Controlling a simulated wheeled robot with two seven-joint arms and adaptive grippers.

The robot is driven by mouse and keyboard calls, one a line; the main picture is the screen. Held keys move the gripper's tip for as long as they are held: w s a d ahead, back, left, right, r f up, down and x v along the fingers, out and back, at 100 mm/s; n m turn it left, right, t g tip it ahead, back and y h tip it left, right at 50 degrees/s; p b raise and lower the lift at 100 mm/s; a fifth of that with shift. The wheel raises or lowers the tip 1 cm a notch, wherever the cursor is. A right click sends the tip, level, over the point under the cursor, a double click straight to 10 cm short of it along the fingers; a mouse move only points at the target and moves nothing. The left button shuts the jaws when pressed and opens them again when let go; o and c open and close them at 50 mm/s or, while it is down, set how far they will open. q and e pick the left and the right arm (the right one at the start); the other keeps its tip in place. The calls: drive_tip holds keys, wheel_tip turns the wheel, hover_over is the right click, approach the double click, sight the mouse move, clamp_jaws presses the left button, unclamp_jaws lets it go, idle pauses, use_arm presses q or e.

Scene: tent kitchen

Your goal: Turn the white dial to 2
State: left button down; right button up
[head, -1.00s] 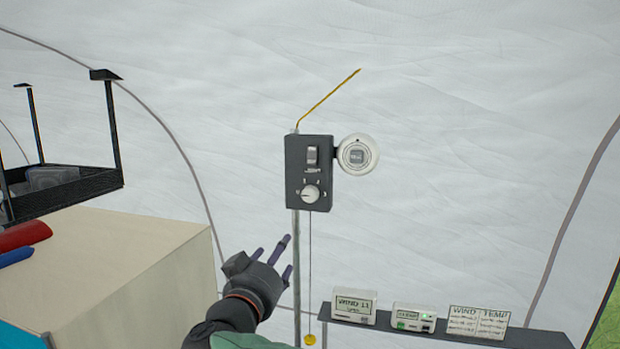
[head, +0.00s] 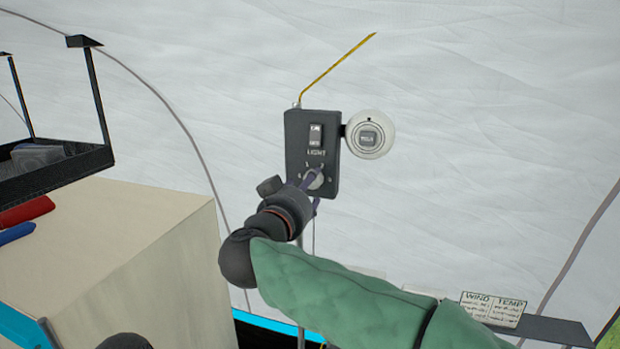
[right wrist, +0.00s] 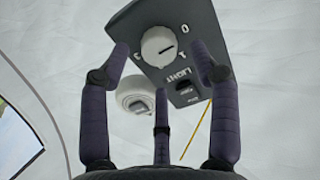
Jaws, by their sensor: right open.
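The white dial (head: 320,182) is low on a dark wall box (head: 296,150), partly hidden behind my right gripper (head: 311,187). In the right wrist view the dial (right wrist: 157,45) appears upside down, with 0, 1 and 3 readable around it; its dark mark seems to point between 0 and 1. My right gripper (right wrist: 166,68) is open, its three dark fingers spread around the dial's front. I cannot tell whether any finger touches it.
A light switch (head: 315,135) sits above the dial on the same box. A round white device (head: 370,134) sticks out to its right. A shelf (head: 545,329) with a wind and temperature card (head: 492,309) is lower right. A pale block (head: 120,250) stands left.

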drive_tip(key=x, duration=0.2)
drive_tip(key=shift+w+d, duration=0.15)
drive_tip(key=shift+w, duration=0.25)
drive_tip(key=shift+s+r, duration=0.15)
drive_tip(key=c, duration=1.1)
drive_tip(key=shift+r, duration=0.15)
